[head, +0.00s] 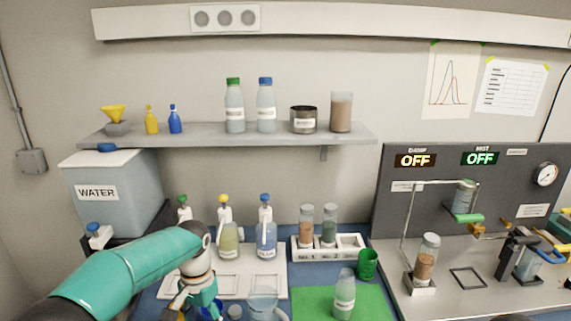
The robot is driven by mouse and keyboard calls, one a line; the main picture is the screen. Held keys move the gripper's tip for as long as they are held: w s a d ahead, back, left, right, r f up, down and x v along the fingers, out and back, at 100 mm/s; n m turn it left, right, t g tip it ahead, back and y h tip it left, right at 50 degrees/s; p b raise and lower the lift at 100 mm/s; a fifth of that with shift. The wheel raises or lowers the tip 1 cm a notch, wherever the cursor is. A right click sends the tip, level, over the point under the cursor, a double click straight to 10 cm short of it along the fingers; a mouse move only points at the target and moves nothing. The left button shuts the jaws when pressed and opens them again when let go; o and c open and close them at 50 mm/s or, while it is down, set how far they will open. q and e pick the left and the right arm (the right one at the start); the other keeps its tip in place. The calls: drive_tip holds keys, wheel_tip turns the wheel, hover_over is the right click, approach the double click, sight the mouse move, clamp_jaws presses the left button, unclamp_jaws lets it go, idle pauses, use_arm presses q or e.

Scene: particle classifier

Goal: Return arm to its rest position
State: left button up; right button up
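My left arm (130,272) comes in from the lower left and reaches over the front of the white tray (237,287). My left gripper (192,308) is at the bottom edge of the head view, beside a clear beaker (263,300). Its fingertips are partly cut off, so I cannot tell whether it is open or shut or holds anything. I cannot make out my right gripper in this view.
Spray bottles (228,240) stand on the tray behind my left arm, near the water tank (112,195). A vial rack (330,250), a green cup (367,264) and a bottle (344,296) on a green mat (305,305) are to its right. The apparatus panel (430,165) reads OFF twice.

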use_arm(q)
drive_tip(key=s+d+f+n+g+h+b, duration=0.1)
drive_tip(key=s+f+g+b, duration=0.15)
drive_tip(key=s+f, duration=0.75)
drive_tip(key=s+f+g+h+b, duration=0.1)
drive_tip(key=s+f+b, duration=0.3)
drive_tip(key=f, duration=1)
drive_tip(key=s+d+f+n+t+h, duration=0.2)
drive_tip(key=s+d+f+n+t, duration=0.3)
drive_tip(key=s+f, duration=0.4)
drive_tip(key=shift+s+b, duration=0.3)
drive_tip(key=shift+s, duration=1.05)
